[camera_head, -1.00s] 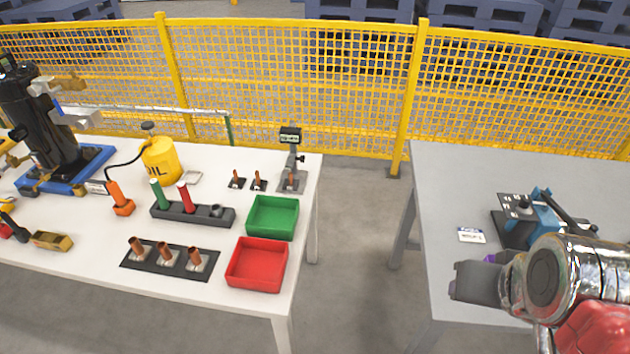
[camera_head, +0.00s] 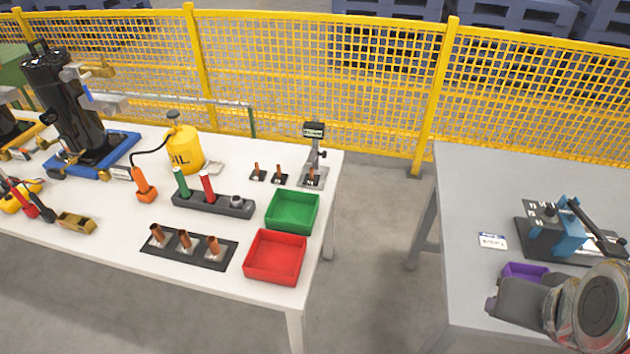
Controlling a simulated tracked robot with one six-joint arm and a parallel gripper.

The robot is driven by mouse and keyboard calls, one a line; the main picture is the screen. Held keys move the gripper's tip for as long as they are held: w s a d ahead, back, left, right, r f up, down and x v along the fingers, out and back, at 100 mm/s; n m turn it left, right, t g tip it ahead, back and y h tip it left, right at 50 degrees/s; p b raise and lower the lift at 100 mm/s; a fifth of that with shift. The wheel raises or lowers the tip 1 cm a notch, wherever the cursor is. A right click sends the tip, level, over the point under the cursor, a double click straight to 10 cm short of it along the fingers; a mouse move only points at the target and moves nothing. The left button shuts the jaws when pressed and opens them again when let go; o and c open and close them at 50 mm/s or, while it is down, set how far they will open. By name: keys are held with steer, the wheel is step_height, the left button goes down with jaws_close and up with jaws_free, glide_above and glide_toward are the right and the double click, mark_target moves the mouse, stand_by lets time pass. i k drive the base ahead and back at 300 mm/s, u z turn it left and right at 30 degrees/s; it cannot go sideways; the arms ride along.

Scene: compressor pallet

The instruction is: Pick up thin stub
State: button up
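Small thin copper stubs stand upright at the back right of the white table. One stub (camera_head: 257,169) and a second stub (camera_head: 279,173) each stand on a small dark plate. A third (camera_head: 311,173) stands at the base of the grey gauge stand (camera_head: 317,158). Thicker copper stubs (camera_head: 185,240) stand in a dark rack (camera_head: 216,262) near the front edge. My gripper (camera_head: 493,306) is at the lower right, over the grey table, far from all the stubs. Its finger gap is not visible, so I cannot tell whether it is open.
A green tray (camera_head: 292,211) and a red tray (camera_head: 274,257) sit at the white table's right end. A holder (camera_head: 213,204) with green and red sticks stands left of them. On the grey table are a blue clamp device (camera_head: 570,228) and a purple tray (camera_head: 525,270). A floor gap separates the tables.

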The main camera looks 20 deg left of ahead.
mark_target(311, 179)
steer(key=k, duration=1.2)
steer(key=u, duration=1.7)
steer(key=i, duration=1.7)
steer(key=u, duration=0.05)
